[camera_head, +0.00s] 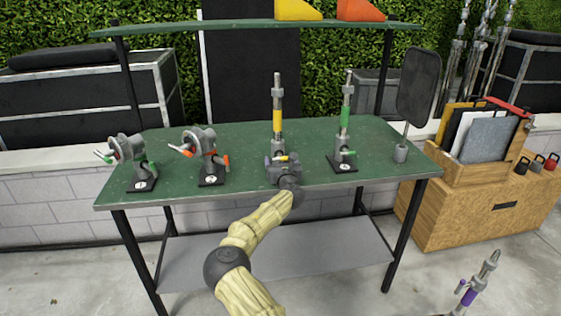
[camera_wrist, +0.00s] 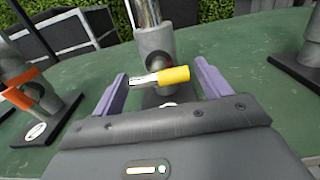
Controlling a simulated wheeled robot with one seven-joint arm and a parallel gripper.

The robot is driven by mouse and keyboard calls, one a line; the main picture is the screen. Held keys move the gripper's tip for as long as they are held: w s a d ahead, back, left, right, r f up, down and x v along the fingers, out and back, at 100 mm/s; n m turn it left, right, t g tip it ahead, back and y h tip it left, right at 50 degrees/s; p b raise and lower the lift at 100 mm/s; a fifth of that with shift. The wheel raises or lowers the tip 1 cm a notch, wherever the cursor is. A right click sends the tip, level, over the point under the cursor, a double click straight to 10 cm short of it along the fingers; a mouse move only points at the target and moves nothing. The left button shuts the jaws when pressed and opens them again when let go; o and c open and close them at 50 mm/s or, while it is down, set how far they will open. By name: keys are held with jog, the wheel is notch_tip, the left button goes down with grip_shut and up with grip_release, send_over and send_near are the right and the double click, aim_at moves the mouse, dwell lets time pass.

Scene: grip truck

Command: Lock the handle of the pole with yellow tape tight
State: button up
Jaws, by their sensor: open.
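The pole with yellow tape (camera_head: 277,120) stands upright on the green table, second from the right in the row of clamps and poles. Its handle, a silver shaft with a yellow grip (camera_wrist: 174,75), lies roughly level across the pole's grey collar (camera_wrist: 157,48) in the wrist view. My gripper (camera_wrist: 162,88) is open in front of the pole, with one purple finger on each side of the handle. I see no finger touching the handle. In the head view my gripper hides the pole's base.
A pole with green tape (camera_head: 345,115) stands to the right, with a dark panel (camera_head: 419,85) beyond it. A shelf (camera_head: 230,30) runs above the table (camera_head: 240,143).

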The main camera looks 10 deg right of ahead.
jog(key=shift+w, duration=0.1)
jog(key=c, duration=1)
